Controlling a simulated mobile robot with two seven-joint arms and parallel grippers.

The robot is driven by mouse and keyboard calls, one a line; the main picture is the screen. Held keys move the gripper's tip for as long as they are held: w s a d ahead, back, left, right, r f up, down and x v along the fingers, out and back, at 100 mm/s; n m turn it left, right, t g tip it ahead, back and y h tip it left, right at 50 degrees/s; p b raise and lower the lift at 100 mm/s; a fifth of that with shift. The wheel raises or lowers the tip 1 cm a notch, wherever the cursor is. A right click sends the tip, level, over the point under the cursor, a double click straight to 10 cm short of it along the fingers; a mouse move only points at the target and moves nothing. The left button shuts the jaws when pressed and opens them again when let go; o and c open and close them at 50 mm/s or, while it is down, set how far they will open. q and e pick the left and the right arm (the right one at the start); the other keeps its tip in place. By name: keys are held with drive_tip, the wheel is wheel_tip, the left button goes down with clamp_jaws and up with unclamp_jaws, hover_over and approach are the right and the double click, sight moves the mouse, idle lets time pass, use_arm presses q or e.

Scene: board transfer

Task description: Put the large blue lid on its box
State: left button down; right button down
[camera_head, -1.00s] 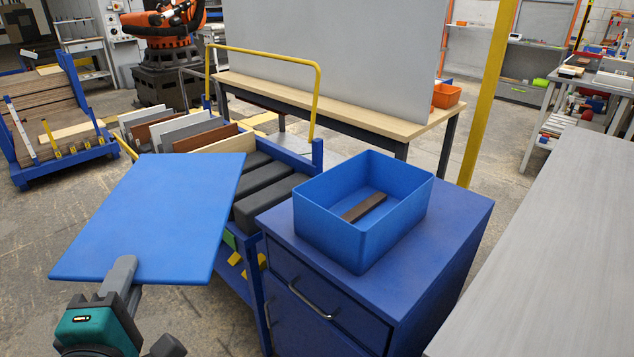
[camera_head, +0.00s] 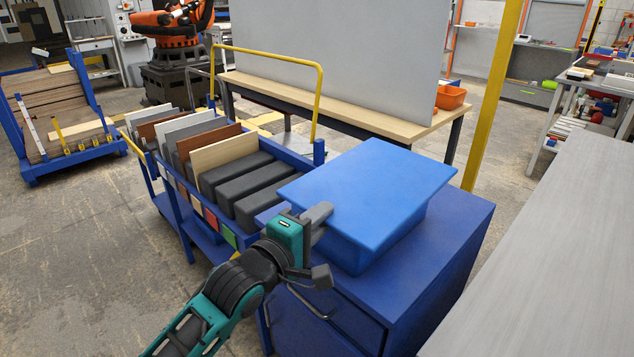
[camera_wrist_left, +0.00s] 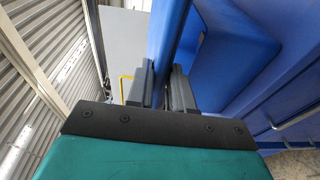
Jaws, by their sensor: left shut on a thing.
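The large blue lid (camera_head: 368,190) is a flat blue panel in the head view, held over the top of the blue box (camera_head: 352,254). My left gripper (camera_head: 318,214) is shut on the lid's near-left edge. The lid covers the box opening and hides what is inside; I cannot tell whether it touches the rim all round. In the left wrist view, the lid (camera_wrist_left: 170,30) runs between the two fingers (camera_wrist_left: 162,88), with the blue box (camera_wrist_left: 230,50) to its right. My right gripper is not in view.
The box stands on a dark blue drawer cabinet (camera_head: 455,225). A blue cart (camera_head: 185,215) with upright panels and dark blocks stands to its left. A yellow post (camera_head: 490,100) rises behind the cabinet. A grey table (camera_head: 560,250) lies to the right.

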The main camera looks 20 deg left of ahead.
sight(306, 189)
use_arm(q)
drive_tip(key=shift+h, duration=0.5)
drive_tip(key=w+a, duration=0.1)
drive_tip(key=w, duration=0.1)
drive_tip(key=w+a+r, duration=0.1)
drive_tip(key=w+a, duration=0.1)
drive_tip(key=w+a+r, duration=0.1)
drive_tip(key=w+a, duration=0.1)
drive_tip(key=shift+a+r, duration=0.15)
drive_tip(key=shift+a, duration=0.2)
wheel_tip(306, 189, down, 5)
drive_tip(key=b, duration=0.5)
drive_tip(key=shift+r, duration=0.2)
drive_tip(key=shift+f+b, duration=0.55)
drive_tip(key=shift+b, duration=0.1)
drive_tip(key=shift+f, duration=0.1)
drive_tip(key=shift+f, duration=0.6)
drive_tip(key=c, duration=0.9)
unclamp_jaws()
